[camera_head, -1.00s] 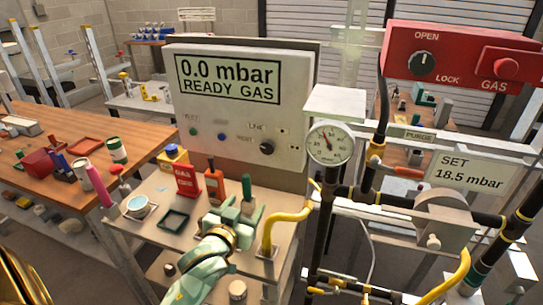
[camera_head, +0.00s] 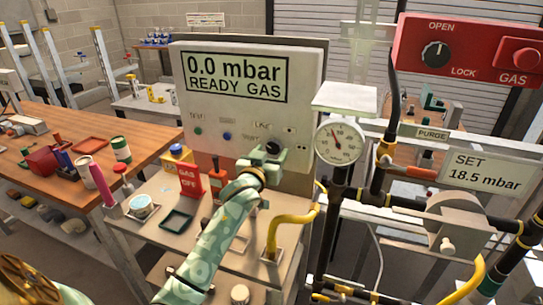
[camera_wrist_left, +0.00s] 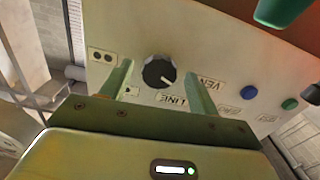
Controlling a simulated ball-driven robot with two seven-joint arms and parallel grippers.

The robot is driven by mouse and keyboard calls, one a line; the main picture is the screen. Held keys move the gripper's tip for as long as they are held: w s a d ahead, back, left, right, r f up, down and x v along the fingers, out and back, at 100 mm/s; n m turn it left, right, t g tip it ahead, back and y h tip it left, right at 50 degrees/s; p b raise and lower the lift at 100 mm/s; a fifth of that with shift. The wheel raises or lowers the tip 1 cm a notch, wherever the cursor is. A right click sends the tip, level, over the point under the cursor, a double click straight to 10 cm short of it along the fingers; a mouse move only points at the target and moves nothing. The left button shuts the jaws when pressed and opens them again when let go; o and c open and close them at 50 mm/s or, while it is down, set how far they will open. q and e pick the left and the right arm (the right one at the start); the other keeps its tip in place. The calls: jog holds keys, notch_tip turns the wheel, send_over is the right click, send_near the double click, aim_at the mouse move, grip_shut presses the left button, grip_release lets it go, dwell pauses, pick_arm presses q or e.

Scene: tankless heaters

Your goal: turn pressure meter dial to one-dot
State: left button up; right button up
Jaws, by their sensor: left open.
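The pressure meter (camera_head: 248,125) is a pale box with a screen reading "0.0 mbar READY GAS". Its black dial (camera_head: 273,147) sits low on the front and also shows in the left wrist view (camera_wrist_left: 158,72). There its white mark points to the lower right, towards the VENT label (camera_wrist_left: 204,84). A one-dot label (camera_wrist_left: 131,91) and a two-dot label (camera_wrist_left: 102,55) are left of the dial. My left gripper (camera_head: 264,162) is open, its fingers on either side of the dial in the wrist view. I cannot tell whether they touch it. My right gripper is out of view.
A red gas box (camera_head: 468,50) is at upper right. A GAS OFF block (camera_head: 190,181) and a green tray (camera_head: 177,220) are on the bench left of my arm.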

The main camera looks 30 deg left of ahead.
pick_arm(q)
jog(key=shift+w, duration=0.35)
jog(key=c, duration=1)
jog(key=shift+r, duration=0.1)
